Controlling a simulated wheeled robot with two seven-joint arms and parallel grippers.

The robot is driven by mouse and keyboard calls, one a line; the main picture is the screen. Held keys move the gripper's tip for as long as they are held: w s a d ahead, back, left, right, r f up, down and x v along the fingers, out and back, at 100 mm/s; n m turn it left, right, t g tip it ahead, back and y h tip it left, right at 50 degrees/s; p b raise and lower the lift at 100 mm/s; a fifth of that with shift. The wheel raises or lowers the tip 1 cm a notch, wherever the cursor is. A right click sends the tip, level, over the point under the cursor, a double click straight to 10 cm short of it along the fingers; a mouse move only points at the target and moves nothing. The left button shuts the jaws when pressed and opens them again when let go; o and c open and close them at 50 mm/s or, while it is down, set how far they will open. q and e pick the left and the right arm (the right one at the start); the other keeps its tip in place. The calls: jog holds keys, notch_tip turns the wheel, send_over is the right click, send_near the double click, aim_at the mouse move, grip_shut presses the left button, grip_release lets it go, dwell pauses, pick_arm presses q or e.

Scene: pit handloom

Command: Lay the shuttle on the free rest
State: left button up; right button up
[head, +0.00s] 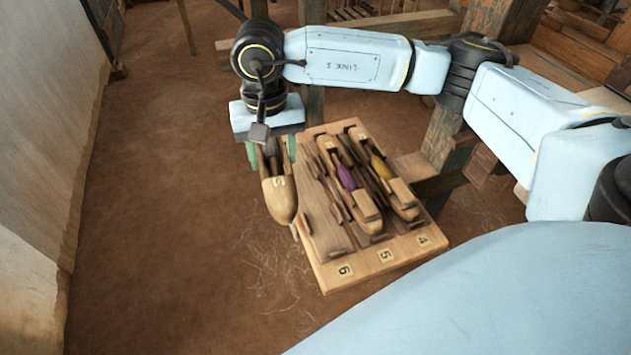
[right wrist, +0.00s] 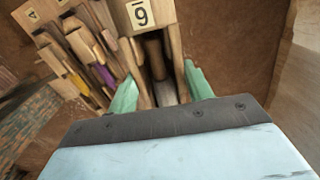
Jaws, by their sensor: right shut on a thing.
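The shuttle (head: 280,198) is a pale wooden boat shape with a number tag, hanging just left of the wooden rest board (head: 352,276). My right gripper (head: 270,150) is shut on it; in the right wrist view the shuttle (right wrist: 150,45) sits between the green fingers. The board has three places, tagged 6, 5 and 4. The free rest (head: 318,205), by tag 6, holds no shuttle and is the one nearest the held shuttle. A shuttle with purple yarn (head: 347,177) lies at 5, and one with yellow yarn (head: 381,167) lies at 4. My left gripper is out of view.
Wooden loom posts (head: 455,125) and beams stand right of and behind the board. A pale wall (head: 45,120) runs along the left. The brown earth floor (head: 165,200) between wall and board is clear.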

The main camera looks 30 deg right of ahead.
pick_arm(q)
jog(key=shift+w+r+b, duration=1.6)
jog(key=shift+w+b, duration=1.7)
jog(key=shift+b, duration=0.2)
pick_arm(e)
jog(key=shift+n, duration=0.7)
jog(key=shift+s+d+f+b, duration=0.1)
jog(key=shift+d+f+b, duration=0.2)
jog(key=shift+d+f, duration=1.55)
jog(key=shift+s+d+f+b, duration=0.1)
jog(key=shift+d+f+b, duration=0.15)
jog(key=shift+d+f, duration=1.6)
jog(key=shift+s+d+f+b, duration=0.1)
jog(key=shift+d+f+b, duration=0.4)
jog(key=shift+f, duration=2.5)
jog(key=shift+d+f+b, duration=0.15)
jog(key=shift+f+b, duration=0.55)
jog(key=shift+f, duration=0.3)
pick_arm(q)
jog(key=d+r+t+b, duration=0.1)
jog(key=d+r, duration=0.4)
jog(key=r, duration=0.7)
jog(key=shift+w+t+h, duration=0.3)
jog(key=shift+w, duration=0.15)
pick_arm(e)
jog(key=shift+f, duration=0.95)
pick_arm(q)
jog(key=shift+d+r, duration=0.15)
pick_arm(e)
jog(key=o, duration=1.2)
